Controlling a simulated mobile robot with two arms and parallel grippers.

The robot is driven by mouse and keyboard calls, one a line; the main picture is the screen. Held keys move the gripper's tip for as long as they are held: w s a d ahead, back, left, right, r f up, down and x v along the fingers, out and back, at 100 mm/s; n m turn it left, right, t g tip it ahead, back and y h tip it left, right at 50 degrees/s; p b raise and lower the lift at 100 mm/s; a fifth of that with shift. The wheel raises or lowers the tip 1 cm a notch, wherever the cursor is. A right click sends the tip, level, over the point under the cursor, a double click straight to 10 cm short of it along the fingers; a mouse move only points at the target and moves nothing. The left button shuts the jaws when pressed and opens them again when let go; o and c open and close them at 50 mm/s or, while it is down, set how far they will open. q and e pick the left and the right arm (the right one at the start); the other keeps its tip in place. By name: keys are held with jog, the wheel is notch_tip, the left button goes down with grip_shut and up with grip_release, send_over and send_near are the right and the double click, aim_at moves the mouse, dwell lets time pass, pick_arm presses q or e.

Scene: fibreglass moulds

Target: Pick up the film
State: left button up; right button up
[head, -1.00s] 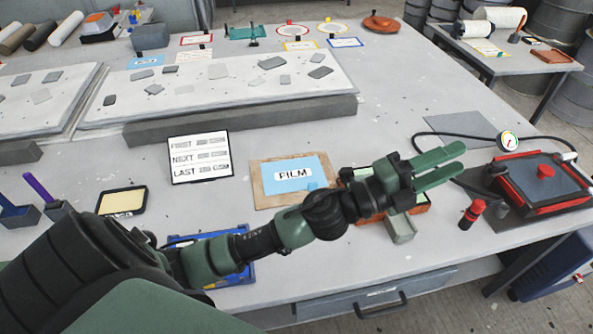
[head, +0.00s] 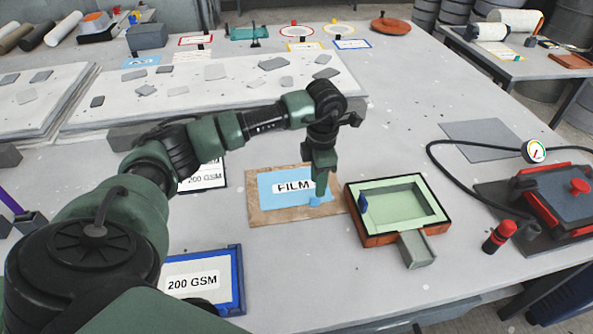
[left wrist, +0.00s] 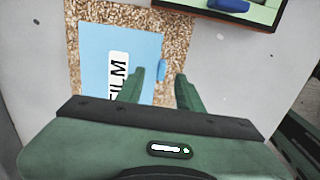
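The film is a light blue sheet (head: 280,200) with a white FILM label, lying flat on a brown board (head: 262,218). It also shows in the left wrist view (left wrist: 97,50). A small blue tab (head: 314,201) sits at its right edge. My left gripper (head: 320,195) points down over the sheet's right edge, close to the tab. In the left wrist view its two fingers (left wrist: 160,90) are apart, with the blue tab (left wrist: 160,69) ahead between them. I cannot tell how high the fingertips are above the sheet. My right gripper is not in view.
A green-lined mould tray (head: 440,215) with a blue piece stands right of the board. A red-clamped box (head: 555,200) with a gauge (head: 534,151) and a hose is at far right. A blue-framed 200 GSM tray (head: 236,290) lies in front.

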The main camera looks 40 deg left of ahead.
pick_arm(q)
jog(key=f, duration=0.1)
jog(key=f+p, duration=0.1)
jog(key=f, duration=0.1)
jog(key=f+p, duration=0.1)
jog(key=f, duration=0.1)
jog(key=shift+s+f, duration=0.2)
jog(key=shift+s, duration=0.05)
jog(key=shift+f, duration=0.35)
grip_shut()
